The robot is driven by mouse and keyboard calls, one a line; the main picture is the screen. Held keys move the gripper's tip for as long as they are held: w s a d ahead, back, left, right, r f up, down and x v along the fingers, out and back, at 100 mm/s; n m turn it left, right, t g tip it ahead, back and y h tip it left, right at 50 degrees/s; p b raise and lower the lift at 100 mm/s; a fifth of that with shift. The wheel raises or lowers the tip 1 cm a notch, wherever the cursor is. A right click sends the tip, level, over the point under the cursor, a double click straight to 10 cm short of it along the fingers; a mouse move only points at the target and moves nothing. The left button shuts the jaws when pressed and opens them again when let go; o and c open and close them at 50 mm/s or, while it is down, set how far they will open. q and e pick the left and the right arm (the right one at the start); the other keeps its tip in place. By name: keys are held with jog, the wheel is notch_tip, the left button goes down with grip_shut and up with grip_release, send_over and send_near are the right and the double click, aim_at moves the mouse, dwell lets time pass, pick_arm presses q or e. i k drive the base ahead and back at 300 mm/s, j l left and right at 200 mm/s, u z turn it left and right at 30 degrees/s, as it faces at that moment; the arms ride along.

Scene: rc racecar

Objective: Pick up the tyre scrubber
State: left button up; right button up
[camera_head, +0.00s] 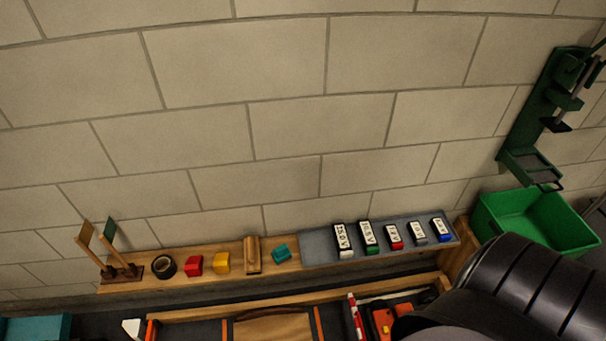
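A wooden shelf (208,274) runs along the block wall and holds a row of small items. A light brown wooden block-like item (252,256) stands upright on it, right of the yellow item; it may be the tyre scrubber, but I cannot tell for certain. A small teal item (281,253) lies just right of it. Neither gripper is in view. A large dark ridged arm part, which looks like mine, covers the lower right and hides what is behind it.
A green bin (535,222) stands right. Tools (381,318) lie below.

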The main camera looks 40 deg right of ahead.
aim_at(282, 254)
jog(key=j+z, duration=0.15)
jog(key=z, duration=2.3)
jog(key=k+j, duration=0.2)
jog(key=j, duration=0.15)
jog(key=k+j+z, duration=0.1)
jog(key=k+j, duration=0.15)
jog(key=j, duration=0.15)
